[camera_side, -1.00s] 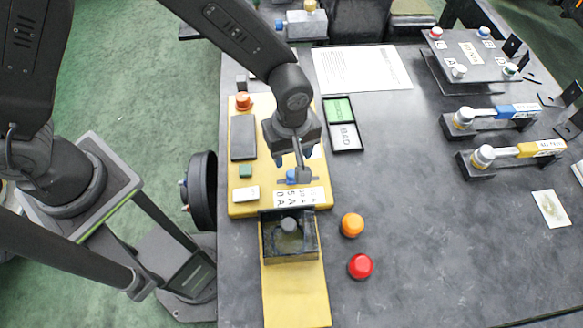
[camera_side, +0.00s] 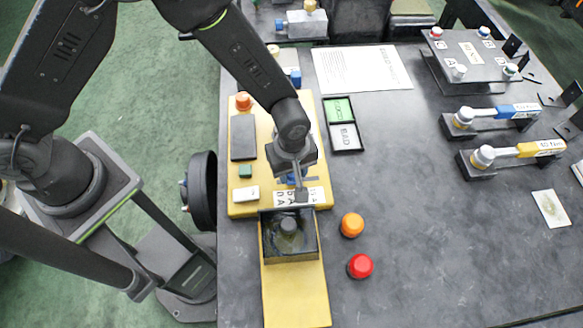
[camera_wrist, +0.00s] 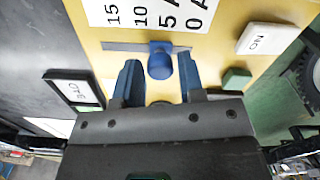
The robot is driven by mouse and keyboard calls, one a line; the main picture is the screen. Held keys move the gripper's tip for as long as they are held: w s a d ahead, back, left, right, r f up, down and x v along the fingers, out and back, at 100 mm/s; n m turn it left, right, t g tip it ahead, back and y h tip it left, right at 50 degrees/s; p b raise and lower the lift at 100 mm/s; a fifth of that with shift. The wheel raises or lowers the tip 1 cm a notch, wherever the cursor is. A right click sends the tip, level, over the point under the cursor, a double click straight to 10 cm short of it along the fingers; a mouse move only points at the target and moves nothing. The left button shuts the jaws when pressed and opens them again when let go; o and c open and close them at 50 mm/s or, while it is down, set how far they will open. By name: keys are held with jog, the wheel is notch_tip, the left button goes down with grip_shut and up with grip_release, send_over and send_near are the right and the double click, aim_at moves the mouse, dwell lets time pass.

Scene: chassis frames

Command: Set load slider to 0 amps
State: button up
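The load slider has a blue knob (camera_wrist: 160,62) in a thin grey slot (camera_wrist: 120,46) on the yellow panel (camera_wrist: 85,12). A white scale label (camera_wrist: 150,14) beside the slot reads 15, 10, 5 and 0 A. The knob stands near the 5 mark. My gripper (camera_wrist: 160,75) is open, its blue fingers on either side of the knob with a small gap at each side. In the side view my gripper (camera_side: 299,190) is over the slider and mostly hides the knob. The scale label (camera_side: 285,196) is partly covered there too.
A dark open box (camera_side: 289,257) stands just in front. Orange (camera_side: 352,224) and red (camera_side: 360,266) knobs are to the right, beside clear dark table.

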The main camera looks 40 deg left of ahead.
grip_shut()
jog(key=shift+s+a, duration=1.1)
jog(key=shift+a, duration=0.05)
jog(key=shift+o, duration=1.7)
grip_release()
notch_tip(320, 180, up, 14)
jog(key=shift+f, duration=0.1)
